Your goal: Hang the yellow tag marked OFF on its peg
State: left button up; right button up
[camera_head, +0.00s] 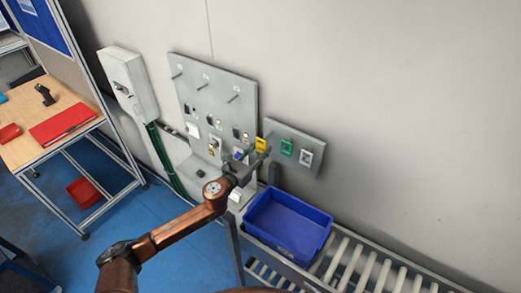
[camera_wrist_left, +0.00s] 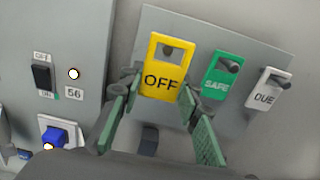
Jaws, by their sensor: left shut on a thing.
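The yellow OFF tag (camera_head: 261,145) is at the left end of the small grey tag board (camera_head: 300,169), and it also shows upright in the left wrist view (camera_wrist_left: 162,80). My left gripper (camera_wrist_left: 158,88) is shut on this tag, with one fingertip at each side edge. The green SAFE tag (camera_wrist_left: 217,80) and the white DUE tag (camera_wrist_left: 266,92) hang on pegs to the right. My right gripper is not in view.
A tall grey panel (camera_head: 213,83) with pegs and switches stands left of the tag board. A grey box (camera_head: 129,84) is on the wall. The wall right of the board is clear.

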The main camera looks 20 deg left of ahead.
aim_at(272, 138)
pick_arm(q)
jog(key=shift+x, duration=2.1)
dwell(0.8)
dwell(0.5)
jog(key=shift+f, duration=0.15)
dwell(0.5)
jog(key=o, duration=1.3)
jog(key=shift+c, duration=0.2)
jog(key=shift+o, duration=0.2)
jog(key=shift+p+v, duration=0.6)
jog(key=shift+v, duration=1.95)
jog(key=shift+p+v, duration=0.3)
jog(key=shift+v, duration=2.2)
